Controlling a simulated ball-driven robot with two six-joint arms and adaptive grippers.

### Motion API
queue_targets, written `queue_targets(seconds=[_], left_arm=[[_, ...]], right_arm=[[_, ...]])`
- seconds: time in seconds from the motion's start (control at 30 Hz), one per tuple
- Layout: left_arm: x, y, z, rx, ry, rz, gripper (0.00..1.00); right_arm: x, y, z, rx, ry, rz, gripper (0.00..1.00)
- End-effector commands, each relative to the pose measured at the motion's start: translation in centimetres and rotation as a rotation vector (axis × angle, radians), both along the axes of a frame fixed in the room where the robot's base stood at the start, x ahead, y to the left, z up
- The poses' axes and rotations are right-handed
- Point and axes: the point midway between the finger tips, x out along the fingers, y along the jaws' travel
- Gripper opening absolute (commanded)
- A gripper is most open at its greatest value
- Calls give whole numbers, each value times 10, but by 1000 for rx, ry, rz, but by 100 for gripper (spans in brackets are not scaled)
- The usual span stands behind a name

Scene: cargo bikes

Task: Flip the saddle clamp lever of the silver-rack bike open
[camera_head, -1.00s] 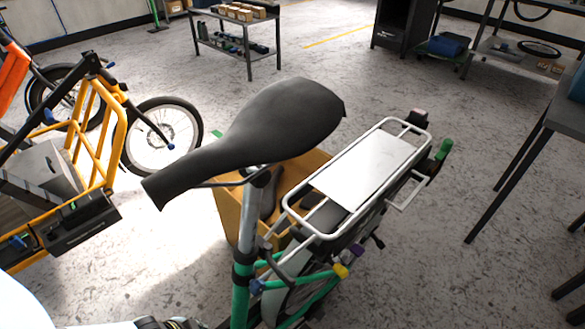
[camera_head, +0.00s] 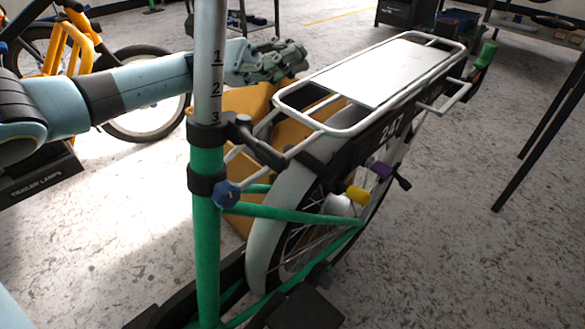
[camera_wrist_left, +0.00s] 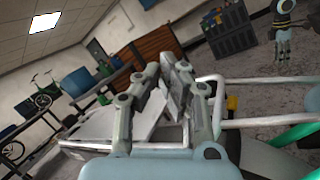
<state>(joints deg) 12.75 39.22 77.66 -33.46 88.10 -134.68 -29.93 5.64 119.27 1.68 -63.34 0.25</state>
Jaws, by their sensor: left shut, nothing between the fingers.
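The silver-rack bike has a green frame tube (camera_head: 206,250) and a silver seat post (camera_head: 209,60) marked with numbers. A black clamp collar (camera_head: 207,133) sits where post and tube meet, and a black clamp lever (camera_head: 262,146) reaches from it toward the rear wheel. The silver rack (camera_head: 372,72) is behind the post; it also shows in the wrist view (camera_wrist_left: 72,145). My left gripper (camera_head: 290,62) is shut and empty, beyond the post, above and apart from the lever, near the rack's front end. Its fingers (camera_wrist_left: 170,78) fill the middle of the wrist view. The saddle is out of view.
A blue knob (camera_head: 227,193) sits on the tube below the collar. A tan box (camera_head: 250,105) stands behind the bike. An orange bike frame (camera_head: 75,45) is at the left, and dark table legs (camera_head: 540,145) at the right.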

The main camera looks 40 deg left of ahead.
Motion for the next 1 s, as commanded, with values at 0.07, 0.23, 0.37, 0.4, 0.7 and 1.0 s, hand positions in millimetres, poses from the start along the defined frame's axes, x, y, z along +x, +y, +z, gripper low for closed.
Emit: queue_targets(seconds=[0.07,0.23,0.37,0.4,0.7,1.0], left_arm=[[-24,-4,-22,92,-238,-127,0],[-63,-1,-29,167,-612,-332,0],[-75,1,-29,175,-722,-396,0],[-77,-1,-28,175,-733,-402,0],[-93,-46,-23,171,-736,-402,0],[-112,-104,-21,170,-733,-398,0]], right_arm=[[-1,5,-6,6,5,10,45],[1,11,14,14,-6,22,45],[2,13,23,16,-11,26,45],[2,13,24,16,-12,26,45],[3,12,25,15,-13,26,45],[5,14,30,21,-26,28,45]])
